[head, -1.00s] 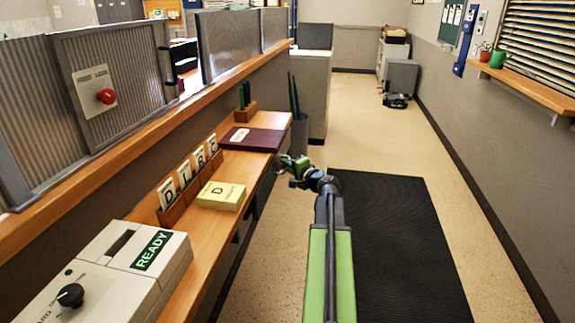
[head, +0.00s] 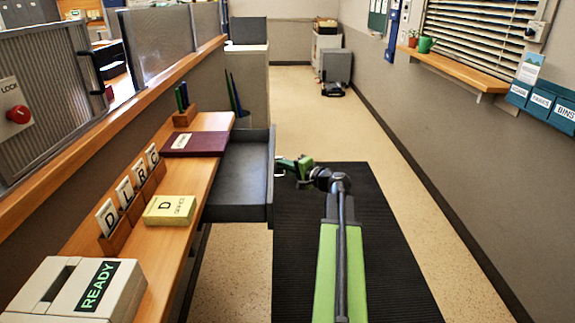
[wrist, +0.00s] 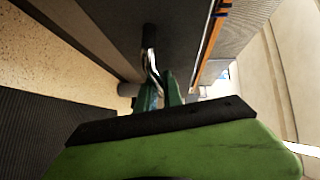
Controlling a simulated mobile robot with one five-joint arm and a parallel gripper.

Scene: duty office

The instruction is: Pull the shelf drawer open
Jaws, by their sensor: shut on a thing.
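The grey shelf drawer (head: 240,165) is pulled out from under the wooden shelf (head: 205,140) on the left in the head view. Its visible interior looks empty. My gripper (head: 281,172) is at the drawer's right-hand front face. In the wrist view the fingers of my gripper (wrist: 160,90) are shut on the metal drawer handle (wrist: 152,68). The drawer front (wrist: 165,30) fills the upper middle of that view. The exact grip on the handle is partly hidden by the fingers.
A purple binder (head: 195,144), a yellow card box (head: 170,210), letter cards (head: 125,193) and a READY machine (head: 75,290) stand on the shelf. A black mat (head: 380,240) covers the floor around my arm. Speckled floor is clear ahead.

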